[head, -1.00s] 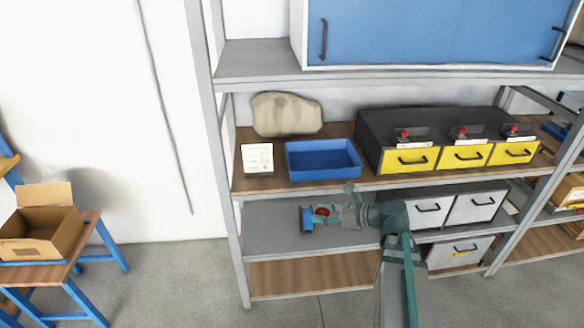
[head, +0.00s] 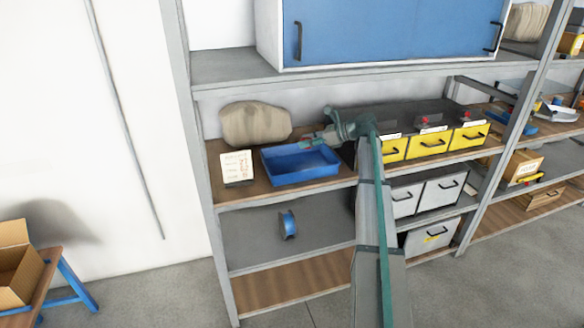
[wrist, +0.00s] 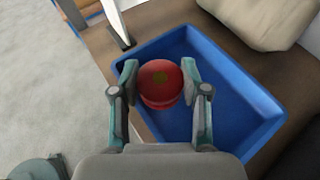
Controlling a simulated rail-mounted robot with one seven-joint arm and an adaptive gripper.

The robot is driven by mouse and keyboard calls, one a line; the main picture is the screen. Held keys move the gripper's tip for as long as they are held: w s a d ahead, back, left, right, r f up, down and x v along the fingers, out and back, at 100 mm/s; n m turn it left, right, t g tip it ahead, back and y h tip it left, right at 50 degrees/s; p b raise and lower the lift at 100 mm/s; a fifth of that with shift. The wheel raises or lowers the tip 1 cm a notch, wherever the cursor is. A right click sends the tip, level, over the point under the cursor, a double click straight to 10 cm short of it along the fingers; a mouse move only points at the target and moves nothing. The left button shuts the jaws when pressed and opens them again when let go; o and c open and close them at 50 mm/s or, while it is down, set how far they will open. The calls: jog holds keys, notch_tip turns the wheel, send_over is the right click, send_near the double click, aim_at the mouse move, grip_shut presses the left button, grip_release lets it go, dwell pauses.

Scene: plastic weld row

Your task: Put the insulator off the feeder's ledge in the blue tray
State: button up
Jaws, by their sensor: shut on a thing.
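My gripper (head: 312,144) is shut on a red, rounded insulator. The blue tray (head: 300,176) stands on the wooden shelf, open at the top and empty where I can see in. In the head view my gripper is at the tray's back right side. In the wrist view the tray (wrist: 262,143) lies below the held insulator; the gripper hides part of it. I cannot tell the exact height between them.
A white card (head: 237,167) stands left of the tray, and a beige sack (head: 254,123) lies behind it. A dark cabinet with yellow drawers (head: 428,144) is to the right, partly hidden by my arm. A blue spool (head: 288,225) is on the grey shelf below.

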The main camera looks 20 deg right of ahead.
jog(key=w+d+p+x, duration=0.1)
jog(key=w+p+x, duration=0.1)
jog(key=x, duration=0.7)
send_over(276, 166)
jog(key=s, duration=0.1)
jog(key=f, duration=0.4)
jog(key=shift+d+f+p, duration=0.35)
jog(key=shift+d, duration=0.05)
jog(key=shift+w+a+f, duration=0.25)
jog(key=shift+w+f, duration=0.05)
jog(key=shift+f, duration=0.3)
jog(key=shift+w+a+f+p, duration=0.15)
jog(key=shift+f+p, duration=0.5)
jog(key=shift+f, duration=1.1)
jog(key=shift+f, duration=0.15)
jog(key=o, duration=0.9)
jog(key=shift+c, duration=0.2)
